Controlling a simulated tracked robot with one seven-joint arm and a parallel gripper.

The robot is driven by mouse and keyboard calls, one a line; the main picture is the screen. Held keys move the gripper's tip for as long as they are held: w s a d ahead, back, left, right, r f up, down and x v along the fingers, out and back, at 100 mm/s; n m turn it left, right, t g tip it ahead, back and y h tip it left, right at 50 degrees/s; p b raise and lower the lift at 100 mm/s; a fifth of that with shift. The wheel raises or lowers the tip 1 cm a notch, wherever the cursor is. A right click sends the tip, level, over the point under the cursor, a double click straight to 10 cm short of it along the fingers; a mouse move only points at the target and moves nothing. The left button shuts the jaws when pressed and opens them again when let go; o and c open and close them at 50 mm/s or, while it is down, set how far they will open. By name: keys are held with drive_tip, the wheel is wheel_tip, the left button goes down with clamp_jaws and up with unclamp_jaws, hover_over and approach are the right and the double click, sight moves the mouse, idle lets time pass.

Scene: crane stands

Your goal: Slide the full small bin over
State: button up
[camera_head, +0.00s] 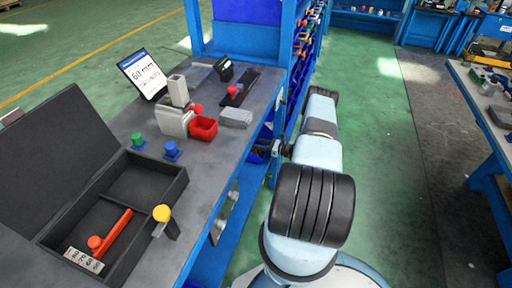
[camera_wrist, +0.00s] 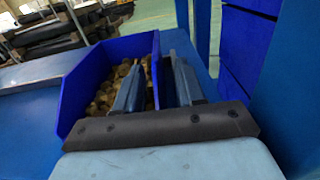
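A small blue bin (camera_wrist: 82,82) filled with brownish pieces (camera_wrist: 108,88) stands on a blue surface in the wrist view. My gripper (camera_wrist: 156,82) reaches over its right wall, with one finger inside the bin and the other outside. The wall runs between the fingers, and gaps show beside it, so the fingers look open. In the head view my gripper (camera_head: 280,149) is low beside the workbench, partly hidden by my arm. A blue bin (camera_head: 260,150) shows under the bench edge there, mostly hidden.
A blue rack with bins (camera_head: 305,45) stands beyond my arm. In the wrist view, a blue post (camera_wrist: 201,35) is close right.

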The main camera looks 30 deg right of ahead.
drive_tip(key=shift+s, duration=0.1)
drive_tip(key=v, duration=1.3)
drive_tip(key=shift+s+d, duration=0.2)
drive_tip(key=shift+d, duration=0.1)
drive_tip(key=shift+f, duration=0.15)
